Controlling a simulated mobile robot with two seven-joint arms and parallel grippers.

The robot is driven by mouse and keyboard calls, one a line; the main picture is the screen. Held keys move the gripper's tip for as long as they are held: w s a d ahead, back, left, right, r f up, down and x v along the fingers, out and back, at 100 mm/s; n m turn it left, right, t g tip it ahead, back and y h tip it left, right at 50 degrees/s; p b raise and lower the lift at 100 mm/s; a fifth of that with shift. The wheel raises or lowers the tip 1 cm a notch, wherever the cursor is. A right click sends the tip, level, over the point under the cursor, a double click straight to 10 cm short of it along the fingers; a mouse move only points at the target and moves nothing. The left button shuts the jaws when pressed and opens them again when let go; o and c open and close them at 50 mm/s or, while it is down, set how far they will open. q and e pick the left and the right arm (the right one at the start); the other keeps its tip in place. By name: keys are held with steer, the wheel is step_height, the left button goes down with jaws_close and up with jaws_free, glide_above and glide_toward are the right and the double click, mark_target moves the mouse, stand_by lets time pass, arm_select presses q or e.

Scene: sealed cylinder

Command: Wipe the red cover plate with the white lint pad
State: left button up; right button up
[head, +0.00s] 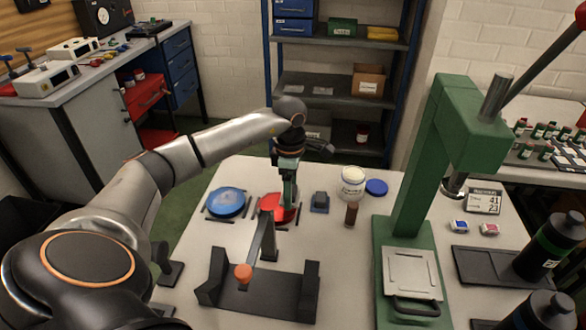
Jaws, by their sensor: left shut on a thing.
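The red cover plate (266,202) lies on the pale table between several short dark bars, to the right of a round blue plate (227,202). My left gripper (288,203) points down over the right part of the red plate and covers some of it. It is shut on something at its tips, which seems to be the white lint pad. The pad itself is hidden by the fingers, and I cannot tell whether it touches the plate. My right gripper is not in view.
A dark cradle (258,290) with an orange knob stands in front. To the right are a small dark-blue block (320,202), a white tub (352,181), a blue lid (376,187), a brown cylinder (351,214) and a tall green press (410,180).

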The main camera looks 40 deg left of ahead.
arm_select(q)
steer(key=shift+r+p, duration=0.3)
steer(key=shift+r, duration=0.7)
step_height(320, 180, up, 2)
steer(key=shift+r+p, duration=0.1)
steer(key=shift+p, duration=0.95)
steer(key=shift+r, duration=0.15)
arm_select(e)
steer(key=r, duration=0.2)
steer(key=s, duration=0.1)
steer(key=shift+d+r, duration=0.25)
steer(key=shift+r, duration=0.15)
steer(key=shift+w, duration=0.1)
